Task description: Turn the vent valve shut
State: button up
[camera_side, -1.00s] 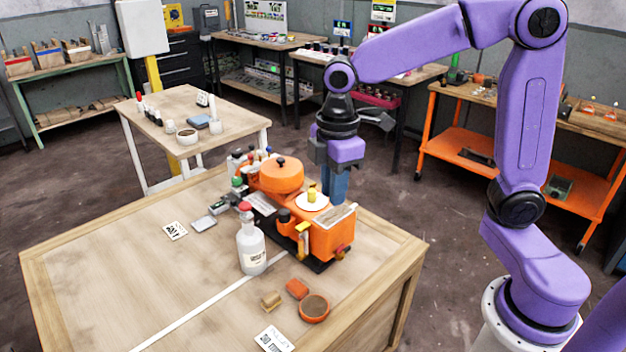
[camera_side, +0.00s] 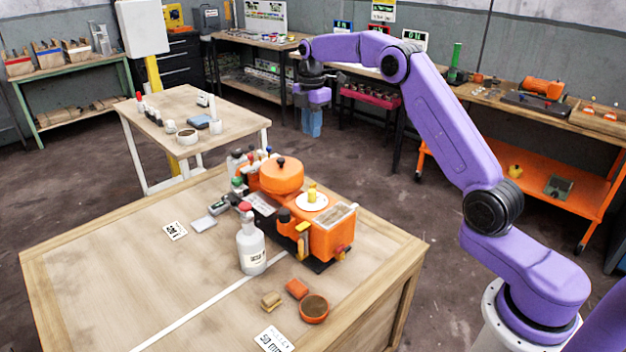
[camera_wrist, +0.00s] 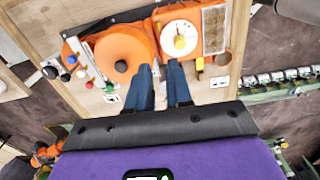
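An orange machine (camera_side: 328,238) stands on the near wooden table. It has a round orange lid with a black knob (camera_side: 281,172) and a white dial with a yellow knob (camera_side: 312,196). A yellow lever (camera_side: 303,240) and a small red knob (camera_side: 340,252) are on its near side. I cannot tell which part is the vent valve. In the wrist view the yellow dial knob (camera_wrist: 180,42) and orange lid (camera_wrist: 122,50) lie beyond my fingertips. My gripper (camera_side: 312,132) is open and empty, beyond the machine and apart from it; its blue fingers (camera_wrist: 158,66) have a gap between them.
A white bottle with a red cap (camera_side: 250,245) stands just left of the machine. A round orange dish (camera_side: 314,308) and small blocks lie in front. Several coloured knobs or caps crowd the machine's far left. The table's left side is mostly clear.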

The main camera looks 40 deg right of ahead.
aim_at(313, 184)
jog(key=f, duration=1.7)
jog(key=shift+w+d+f, duration=0.1)
jog(key=shift+d+f, duration=0.15)
jog(key=shift+d, duration=0.1)
grip_shut()
